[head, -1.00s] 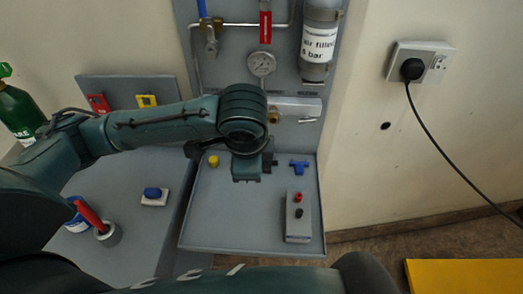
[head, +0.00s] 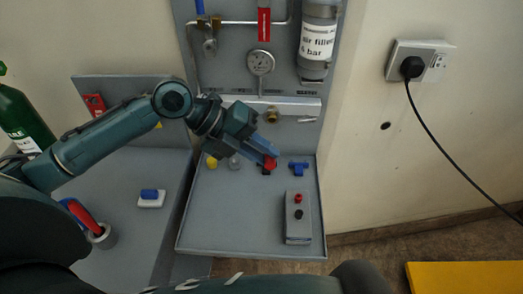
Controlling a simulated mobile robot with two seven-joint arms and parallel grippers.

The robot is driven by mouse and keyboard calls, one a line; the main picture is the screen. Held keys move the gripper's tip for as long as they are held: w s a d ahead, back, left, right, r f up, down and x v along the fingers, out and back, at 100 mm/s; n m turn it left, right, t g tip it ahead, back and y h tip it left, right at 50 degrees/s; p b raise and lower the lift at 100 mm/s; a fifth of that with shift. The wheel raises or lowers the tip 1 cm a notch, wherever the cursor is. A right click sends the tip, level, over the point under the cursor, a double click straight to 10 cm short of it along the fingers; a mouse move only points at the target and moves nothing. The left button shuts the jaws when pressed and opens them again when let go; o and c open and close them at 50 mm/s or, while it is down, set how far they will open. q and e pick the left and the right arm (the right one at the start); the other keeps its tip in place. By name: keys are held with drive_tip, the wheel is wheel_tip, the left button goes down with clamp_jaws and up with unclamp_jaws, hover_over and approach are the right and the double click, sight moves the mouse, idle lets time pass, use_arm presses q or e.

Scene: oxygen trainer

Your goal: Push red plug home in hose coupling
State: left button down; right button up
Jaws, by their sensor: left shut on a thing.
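My left gripper (head: 268,158) reaches in from the left over the grey tray. Its blue-grey fingers are shut on the red plug (head: 271,163), which shows at the fingertips. The plug appears apart from the brass fitting (head: 272,115) on the pale bar of the back panel, which lies above it in the picture. This fitting may be the hose coupling; I cannot tell for certain. My right gripper is out of view.
On the tray (head: 225,235) are a yellow cap (head: 212,162), a clear grey piece (head: 235,161), a blue fitting (head: 298,168) and a grey box with red and black buttons (head: 298,225). A dark piece (head: 265,172) lies near my fingertips. The tray's front left is clear.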

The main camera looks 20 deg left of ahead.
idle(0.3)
use_arm(q)
drive_tip(key=w+a, duration=0.1)
drive_tip(key=w, duration=0.4)
drive_tip(key=shift+w+a, duration=0.35)
drive_tip(key=shift+w, duration=0.05)
drive_tip(key=shift+r, duration=0.1)
drive_tip(key=shift+b, duration=0.3)
idle(0.7)
drive_tip(key=shift+w+a, duration=0.2)
drive_tip(key=shift+w, duration=0.4)
drive_tip(key=shift+w+a, duration=0.15)
drive_tip(key=shift+w, duration=0.45)
idle(0.7)
drive_tip(key=shift+s, duration=0.1)
